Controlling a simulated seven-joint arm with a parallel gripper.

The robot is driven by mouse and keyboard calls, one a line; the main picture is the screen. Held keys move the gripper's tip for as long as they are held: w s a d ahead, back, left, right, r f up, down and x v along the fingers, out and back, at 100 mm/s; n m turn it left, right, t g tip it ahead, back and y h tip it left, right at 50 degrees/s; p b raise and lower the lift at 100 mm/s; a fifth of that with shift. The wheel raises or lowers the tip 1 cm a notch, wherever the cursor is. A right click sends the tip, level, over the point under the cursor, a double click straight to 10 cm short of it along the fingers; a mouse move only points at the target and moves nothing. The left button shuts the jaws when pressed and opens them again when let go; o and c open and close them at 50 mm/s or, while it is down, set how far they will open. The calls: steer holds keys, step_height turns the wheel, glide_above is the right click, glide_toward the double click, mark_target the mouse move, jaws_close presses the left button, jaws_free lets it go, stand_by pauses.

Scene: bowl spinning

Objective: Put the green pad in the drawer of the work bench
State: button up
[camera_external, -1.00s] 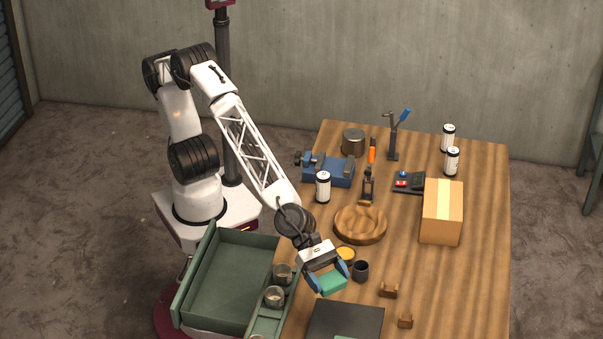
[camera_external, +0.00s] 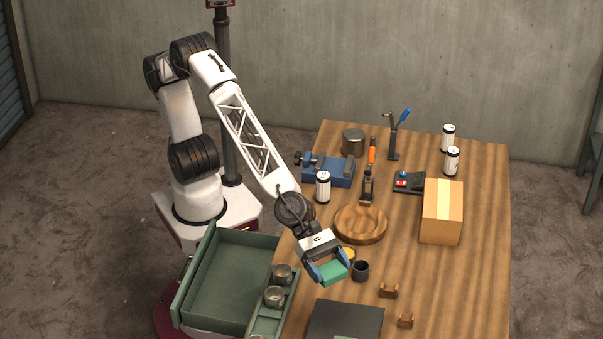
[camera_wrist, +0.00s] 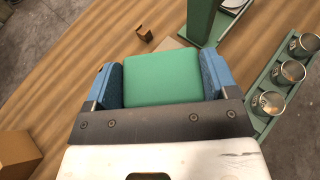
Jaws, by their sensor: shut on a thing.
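The green pad (camera_external: 333,273) is held between the blue fingers of my gripper (camera_external: 328,272), above the near left part of the work bench (camera_external: 470,280). In the wrist view the pad (camera_wrist: 163,77) fills the space between the two blue fingers of my gripper (camera_wrist: 163,85). The drawer (camera_external: 228,285) is green, pulled open at the left side of the bench, and its inside looks empty. My gripper is to the right of the drawer.
Metal cups (camera_external: 274,297) stand on a green tray (camera_external: 262,326) between drawer and pad. A dark flat box (camera_external: 345,320) lies in front. A yellow-topped item, a dark cup (camera_external: 361,271), and a wooden bowl (camera_external: 360,224) are near the gripper.

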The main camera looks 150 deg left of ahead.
steer(key=shift+r, duration=0.6)
steer(key=shift+s, duration=0.1)
steer(key=shift+s+f, duration=0.1)
steer(key=shift+s, duration=0.3)
steer(key=s+d+m+g+h, duration=0.3)
steer(key=s+m+h, duration=0.1)
steer(key=s, duration=0.9)
steer(key=s+d+m+g+h, duration=0.25)
steer(key=s+m+h, duration=0.2)
steer(key=s, duration=0.95)
steer(key=s+d+m+g+h, duration=0.3)
steer(key=s+m+h, duration=0.15)
steer(key=s, duration=0.85)
step_height(320, 180, down, 24)
steer(key=shift+r+m+y, duration=0.25)
steer(key=shift+m+y, duration=0.05)
steer(key=shift+a+f, duration=0.1)
steer(key=shift+f, duration=2.8)
